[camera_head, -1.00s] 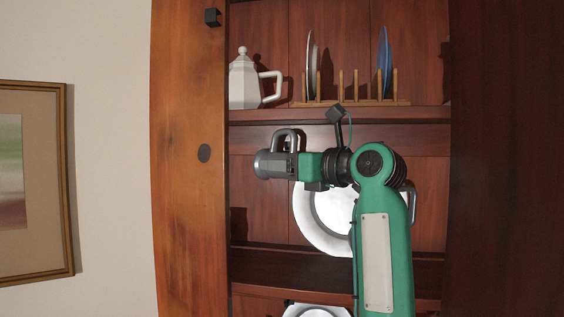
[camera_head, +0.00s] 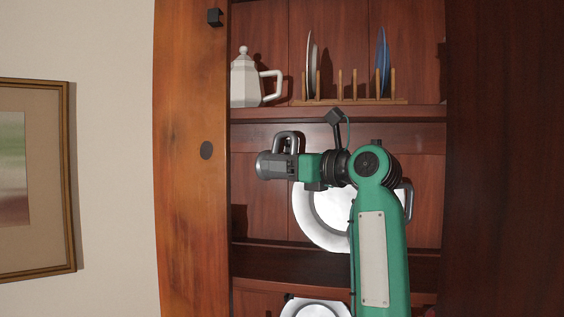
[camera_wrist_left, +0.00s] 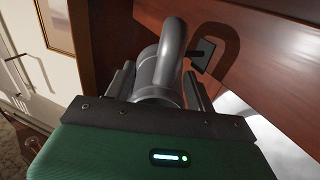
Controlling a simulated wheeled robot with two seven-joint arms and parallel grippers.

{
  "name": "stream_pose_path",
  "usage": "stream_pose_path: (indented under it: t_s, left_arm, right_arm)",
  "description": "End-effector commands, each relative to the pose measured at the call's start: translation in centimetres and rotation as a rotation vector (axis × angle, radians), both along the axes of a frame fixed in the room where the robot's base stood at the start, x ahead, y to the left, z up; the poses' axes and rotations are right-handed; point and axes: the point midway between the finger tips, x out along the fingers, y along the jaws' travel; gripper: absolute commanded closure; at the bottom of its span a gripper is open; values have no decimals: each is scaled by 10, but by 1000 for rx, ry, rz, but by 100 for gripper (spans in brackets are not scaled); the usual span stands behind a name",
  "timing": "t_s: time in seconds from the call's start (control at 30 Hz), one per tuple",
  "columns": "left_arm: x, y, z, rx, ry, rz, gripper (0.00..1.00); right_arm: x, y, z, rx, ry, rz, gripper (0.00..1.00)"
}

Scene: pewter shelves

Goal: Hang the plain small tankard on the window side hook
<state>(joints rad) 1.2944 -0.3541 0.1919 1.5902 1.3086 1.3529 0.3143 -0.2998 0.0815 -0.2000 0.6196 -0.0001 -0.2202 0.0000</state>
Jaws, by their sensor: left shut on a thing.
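A small plain grey metal tankard (camera_head: 264,164) is held on its side below the upper shelf, near the left post. Its handle (camera_head: 287,136) points up. My left gripper (camera_head: 284,166) is shut on it; the wrist view also shows the tankard (camera_wrist_left: 158,88) between the fingers (camera_wrist_left: 160,92). In that view a small dark hook (camera_wrist_left: 204,52) with a square plate is on the wood just right of the handle; I cannot tell whether they touch. The hook does not show clearly in the head view. My right gripper is not in view.
A white pitcher (camera_head: 246,82) and a wooden plate rack (camera_head: 345,101) with plates stand on the upper shelf. A large pale plate (camera_head: 318,222) leans behind my arm. A grey handle shape (camera_head: 408,200) shows right of my arm. The wooden left post (camera_head: 185,220) stands close by.

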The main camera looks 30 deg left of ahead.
Motion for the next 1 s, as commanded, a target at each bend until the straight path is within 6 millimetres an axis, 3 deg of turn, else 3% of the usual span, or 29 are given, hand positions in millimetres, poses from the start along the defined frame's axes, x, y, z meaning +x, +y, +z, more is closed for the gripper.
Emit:
stream_pose_path:
  t_s: [0.03,0.33,0.37,0.5,1.0]
  left_arm:
    - [5,2,-7,-5,22,-1,100]
    - [5,2,-8,-8,24,1,100]
    - [5,2,-9,-8,24,1,43]
    - [5,2,-9,-9,24,1,19]
    - [5,3,-10,-10,25,2,19]
  right_arm:
    - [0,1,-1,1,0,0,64]
    - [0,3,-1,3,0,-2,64]
    - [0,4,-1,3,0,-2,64]
    - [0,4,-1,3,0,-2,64]
    - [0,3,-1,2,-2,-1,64]
